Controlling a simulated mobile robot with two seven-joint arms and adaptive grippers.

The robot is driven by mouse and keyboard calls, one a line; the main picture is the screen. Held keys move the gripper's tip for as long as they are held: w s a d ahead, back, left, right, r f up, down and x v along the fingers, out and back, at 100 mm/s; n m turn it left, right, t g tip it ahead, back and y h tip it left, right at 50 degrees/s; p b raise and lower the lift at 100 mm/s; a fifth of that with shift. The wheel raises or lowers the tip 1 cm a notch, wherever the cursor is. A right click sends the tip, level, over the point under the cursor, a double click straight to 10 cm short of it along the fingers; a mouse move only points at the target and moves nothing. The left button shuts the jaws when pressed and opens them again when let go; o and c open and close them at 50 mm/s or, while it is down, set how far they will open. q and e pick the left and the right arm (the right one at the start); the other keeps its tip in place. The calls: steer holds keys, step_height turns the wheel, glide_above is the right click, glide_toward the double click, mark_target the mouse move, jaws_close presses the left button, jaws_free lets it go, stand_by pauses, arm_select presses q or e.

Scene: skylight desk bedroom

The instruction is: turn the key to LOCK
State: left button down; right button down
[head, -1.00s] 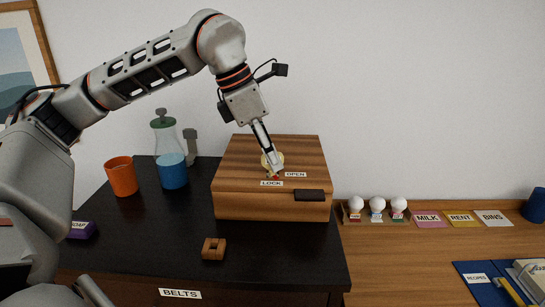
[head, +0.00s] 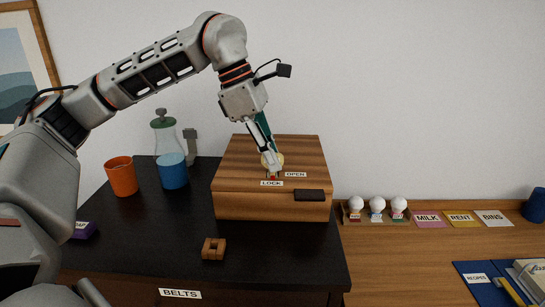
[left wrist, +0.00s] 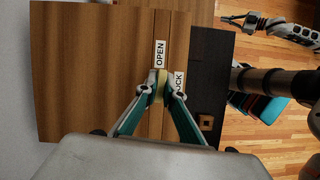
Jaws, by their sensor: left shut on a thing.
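The wooden box (head: 235,180) stands on the dark cabinet top, with OPEN (head: 296,174) and LOCK (head: 271,183) labels on its lid. A small red tip (head: 272,178) shows just above the LOCK label. In the left wrist view a pale yellow piece (left wrist: 158,86) shows between the fingers, beside both labels. My right gripper (left wrist: 238,21) shows small at the top of that view, away from the box; its opening is unclear.
A small wooden block with a hole (head: 214,249) lies in front. Several white knobs or bulbs (head: 377,204) stand on the lower desk to the right.

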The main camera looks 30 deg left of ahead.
arm_select(q)
steer(key=c, duration=2.6)
jaws_free()
steer(key=shift+m, duration=0.4)
steer(key=o, duration=0.5)
steer(key=v, duration=1.2)
steer(key=shift+a, duration=0.1)
